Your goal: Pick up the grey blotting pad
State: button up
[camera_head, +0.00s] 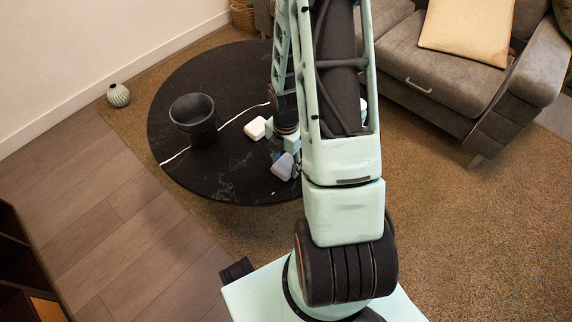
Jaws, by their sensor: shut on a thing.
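A small pale grey, block-like piece (283,167), which I take to be the grey blotting pad, shows at the tip of my gripper (286,158) over the front right part of the round black table (200,85). My gripper is shut on it. My arm and the gripper's fingers hide part of it. I cannot tell whether it touches the tabletop.
A white rounded block (256,128) lies just left of my gripper. A dark pot (194,118) stands farther left on the table. Another pale thing is mostly hidden behind my arm. A grey sofa (440,70) stands at the right.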

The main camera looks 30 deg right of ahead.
aim_at(287, 165)
jog(key=shift+r, duration=0.1)
jog(key=shift+r, duration=0.2)
jog(key=r, duration=0.1)
jog(key=r+p, duration=0.1)
jog(key=r, duration=0.1)
jog(key=shift+s+r+p, duration=0.25)
jog(key=shift+r+p, duration=0.1)
jog(key=shift+p, duration=0.05)
jog(key=s+d+r+p, duration=0.1)
jog(key=s+r+p, duration=0.8)
jog(key=s+p, duration=0.4)
jog(key=p, duration=0.3)
jog(key=shift+p, duration=0.35)
jog(key=shift+s+d+f, duration=0.1)
jog(key=shift+s+f, duration=0.05)
jog(key=shift+s, duration=0.05)
